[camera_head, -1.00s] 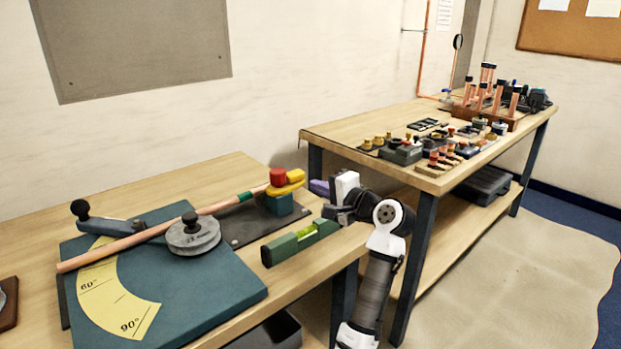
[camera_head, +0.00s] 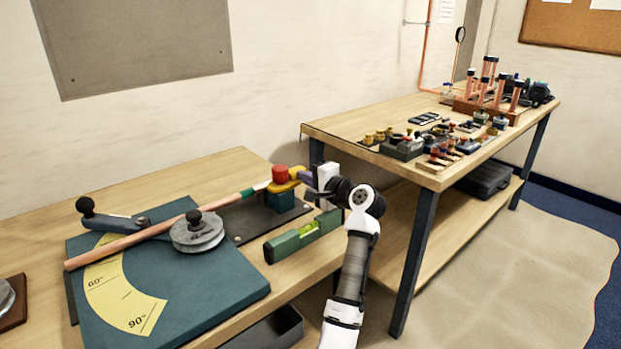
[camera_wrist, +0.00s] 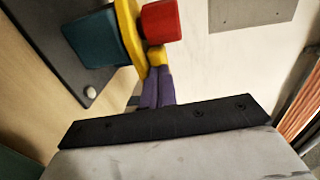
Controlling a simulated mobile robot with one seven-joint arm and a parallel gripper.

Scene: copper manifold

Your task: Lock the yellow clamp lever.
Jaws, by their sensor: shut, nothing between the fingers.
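The yellow clamp lever (camera_head: 284,187) sits on a teal block (camera_head: 280,201) with a red knob (camera_head: 280,173) on top. The lever also shows in the wrist view (camera_wrist: 127,18), beside the red knob (camera_wrist: 161,22) and the teal block (camera_wrist: 93,40). My gripper (camera_head: 304,178) is just right of the lever. Its purple fingers (camera_wrist: 157,80) are shut together with nothing between them. In the wrist view their tips meet the yellow end of the lever; whether they press on it I cannot tell. A copper tube (camera_head: 150,236) runs to the clamp, its far end near the lever.
A teal bending board (camera_head: 215,285) with a grey round former (camera_head: 197,232) fills the near left of the bench. A green spirit level (camera_head: 300,237) lies near the front edge, below my gripper. A second table (camera_head: 350,130) with fittings stands at the right.

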